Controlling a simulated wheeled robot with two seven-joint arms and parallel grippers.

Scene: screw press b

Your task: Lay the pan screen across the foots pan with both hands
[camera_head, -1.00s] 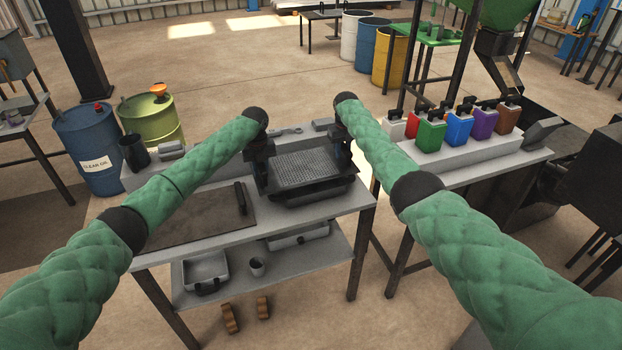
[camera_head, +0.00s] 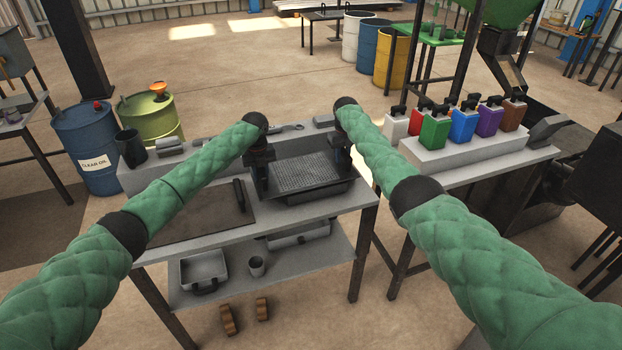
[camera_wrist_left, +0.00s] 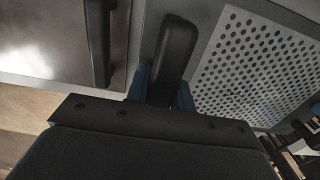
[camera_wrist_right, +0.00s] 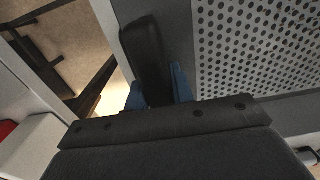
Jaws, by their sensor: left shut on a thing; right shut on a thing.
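The pan screen (camera_head: 308,172) is a grey perforated plate with an upright black handle at each end. It lies level over the dark foots pan (camera_head: 318,194) on the bench; whether it touches the pan's rim I cannot tell. My left gripper (camera_head: 260,180) is shut on the screen's left handle, whose black grip (camera_wrist_left: 172,55) stands between blue fingers in the left wrist view. My right gripper (camera_head: 341,168) is shut on the right handle, and its grip (camera_wrist_right: 146,60) shows in the right wrist view. The screen mostly hides the pan's inside.
A flat dark plate with a black handle (camera_head: 205,213) lies on the bench left of the pan. A dark cup (camera_head: 131,147) stands at the back left. A tray (camera_head: 203,268) and a small cup (camera_head: 256,266) sit on the lower shelf. Several coloured bottles (camera_head: 463,124) stand on the right-hand bench.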

